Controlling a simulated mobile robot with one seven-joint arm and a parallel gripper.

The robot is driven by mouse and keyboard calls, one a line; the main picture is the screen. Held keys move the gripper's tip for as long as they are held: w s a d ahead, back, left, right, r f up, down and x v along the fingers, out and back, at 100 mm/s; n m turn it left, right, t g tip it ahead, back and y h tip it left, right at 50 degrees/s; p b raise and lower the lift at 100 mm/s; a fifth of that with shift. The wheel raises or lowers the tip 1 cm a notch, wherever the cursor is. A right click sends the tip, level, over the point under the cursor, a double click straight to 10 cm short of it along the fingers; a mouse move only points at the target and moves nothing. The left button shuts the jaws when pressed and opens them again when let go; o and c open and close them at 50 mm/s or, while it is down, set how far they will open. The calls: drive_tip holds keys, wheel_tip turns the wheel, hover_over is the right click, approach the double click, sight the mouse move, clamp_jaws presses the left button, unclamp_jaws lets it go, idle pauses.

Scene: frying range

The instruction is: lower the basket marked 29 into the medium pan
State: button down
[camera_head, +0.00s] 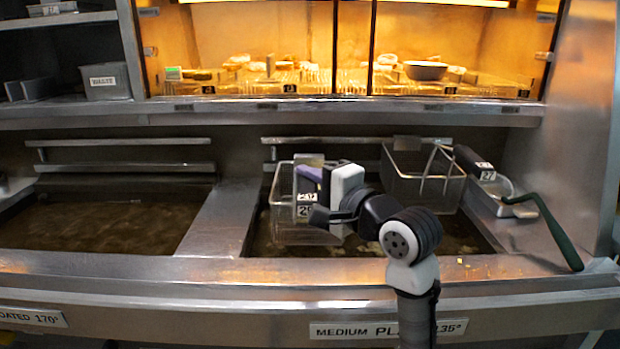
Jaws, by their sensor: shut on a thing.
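The basket marked 29 (284,228) is a wire basket with a purple-topped handle and number tags. It is over the left part of the medium pan (262,243), which holds dark oil. My gripper (322,196) is shut on its handle, seen from behind; the fingertips are mostly hidden by the wrist and handle. The basket looks roughly level. I cannot tell whether its bottom is above the oil or in it. My arm covers part of the front label reading MEDIUM (345,331) and 135°.
A second basket, tagged 27 (412,187), sits at the pan's back right. A dark green-handled tool (556,232) leans at the right edge. Another oil pan (105,228) is at left beyond a steel divider (222,220). A lit shelf with food (285,86) runs behind.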

wheel_tip(320, 180, down, 15)
drive_tip(key=b, duration=0.8)
drive_tip(key=shift+f, duration=0.6)
idle(0.7)
drive_tip(key=c, duration=1.2)
unclamp_jaws()
drive_tip(key=shift+o, duration=0.2)
drive_tip(key=shift+f, duration=0.1)
